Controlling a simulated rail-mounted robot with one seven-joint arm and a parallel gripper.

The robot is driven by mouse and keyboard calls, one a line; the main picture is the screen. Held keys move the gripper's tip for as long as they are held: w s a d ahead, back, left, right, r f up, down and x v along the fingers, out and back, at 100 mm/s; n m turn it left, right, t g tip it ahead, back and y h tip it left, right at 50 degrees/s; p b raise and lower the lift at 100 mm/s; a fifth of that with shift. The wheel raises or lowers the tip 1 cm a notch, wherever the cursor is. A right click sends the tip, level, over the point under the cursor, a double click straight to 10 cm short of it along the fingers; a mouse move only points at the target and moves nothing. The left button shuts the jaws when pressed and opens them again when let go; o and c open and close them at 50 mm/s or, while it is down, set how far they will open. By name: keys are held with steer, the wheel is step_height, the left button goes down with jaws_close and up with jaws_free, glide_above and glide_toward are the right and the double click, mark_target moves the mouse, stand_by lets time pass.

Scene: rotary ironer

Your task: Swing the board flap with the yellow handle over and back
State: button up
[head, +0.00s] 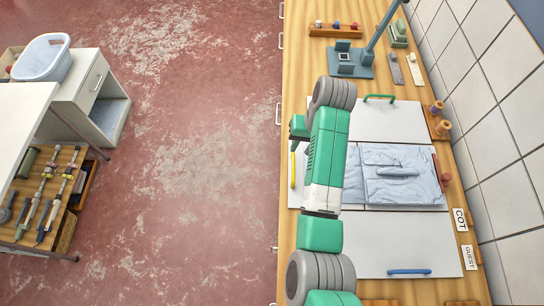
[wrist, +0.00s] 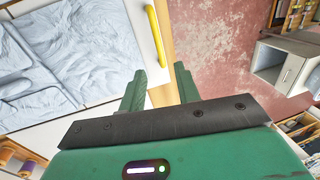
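The yellow handle (head: 293,170) lies along the left edge of the board flap (head: 298,197), which is flat and mostly hidden by my arm in the head view. In the wrist view the yellow handle (wrist: 158,35) stands on the white flap's edge, just beyond the fingertips. My gripper (wrist: 158,78) is open, with a clear gap between its green fingers and nothing held. The fingers are apart from the handle. A wrinkled pale blue cloth (head: 375,162) lies on the middle of the board, with a smaller folded piece on top.
Other flaps carry a green handle (head: 379,97), a blue handle (head: 409,271) and a red handle (head: 445,177). A blue-grey stand (head: 350,66) rises at the back. Thread spools (head: 443,127) stand by the tiled wall. The red floor (head: 190,150) left of the bench is clear.

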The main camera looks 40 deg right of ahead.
mark_target(294, 162)
steer(key=f, duration=0.5)
steer(key=w+a+f, duration=0.1)
steer(key=f, duration=0.1)
steer(key=shift+f+p, duration=0.2)
steer(key=shift+p, duration=0.1)
jaws_close()
steer(key=shift+a, duration=0.1)
